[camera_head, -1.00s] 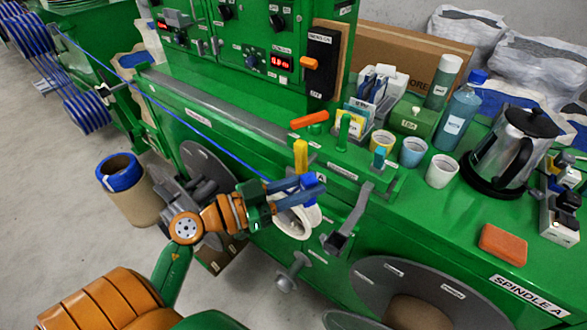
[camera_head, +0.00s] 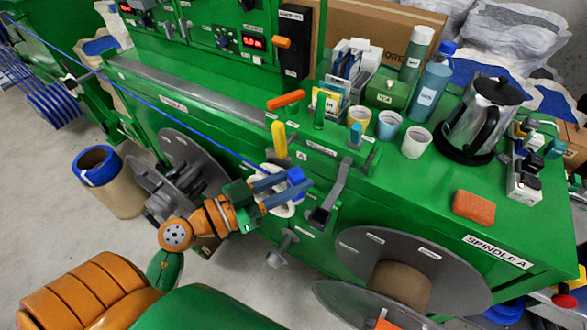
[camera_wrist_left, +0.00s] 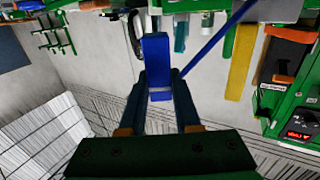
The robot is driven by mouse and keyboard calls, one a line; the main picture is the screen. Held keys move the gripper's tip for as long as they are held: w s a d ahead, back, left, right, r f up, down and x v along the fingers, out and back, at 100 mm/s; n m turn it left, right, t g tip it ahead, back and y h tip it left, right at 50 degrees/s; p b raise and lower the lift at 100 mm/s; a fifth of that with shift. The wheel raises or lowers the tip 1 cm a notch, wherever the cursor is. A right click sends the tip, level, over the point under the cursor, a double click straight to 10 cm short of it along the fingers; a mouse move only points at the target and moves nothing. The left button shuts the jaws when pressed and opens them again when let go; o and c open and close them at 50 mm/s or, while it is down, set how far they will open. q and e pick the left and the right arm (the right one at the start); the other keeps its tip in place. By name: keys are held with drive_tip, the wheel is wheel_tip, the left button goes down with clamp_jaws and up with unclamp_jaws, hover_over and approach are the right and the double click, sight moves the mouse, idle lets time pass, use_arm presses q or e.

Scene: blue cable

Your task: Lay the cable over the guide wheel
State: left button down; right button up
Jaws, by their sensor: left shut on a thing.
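The blue cable (camera_head: 235,151) runs taut from the spool at the far left across the green machine's front to my left gripper. My left gripper (camera_head: 291,186) is shut on the blue block at the cable's end (camera_head: 296,176), which also shows between the fingers in the left wrist view (camera_wrist_left: 156,62). The cable also shows there (camera_wrist_left: 216,37), slanting up to the right. A white guide wheel (camera_head: 284,209) on the machine's front is partly hidden behind the gripper. Whether the cable touches the wheel cannot be told. My right gripper is not in view.
A yellow upright part (camera_head: 279,139) stands just above the wheel, and a grey bracket (camera_head: 320,215) sits to its right. Cups, a bottle (camera_head: 431,84) and a coffee pot (camera_head: 481,120) stand on the machine top. A large grey spool (camera_head: 456,266) is at lower right.

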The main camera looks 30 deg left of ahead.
use_arm(q)
drive_tip(key=shift+s+d+f, duration=0.1)
drive_tip(key=shift+s+d, duration=0.15)
drive_tip(key=shift+s, duration=0.35)
drive_tip(key=shift+s+d+f, duration=0.1)
drive_tip(key=shift+s+d, duration=0.2)
drive_tip(key=shift+s, duration=0.35)
drive_tip(key=shift+s+d+f, duration=0.1)
drive_tip(key=shift+s+d, duration=0.15)
drive_tip(key=shift+s, duration=0.35)
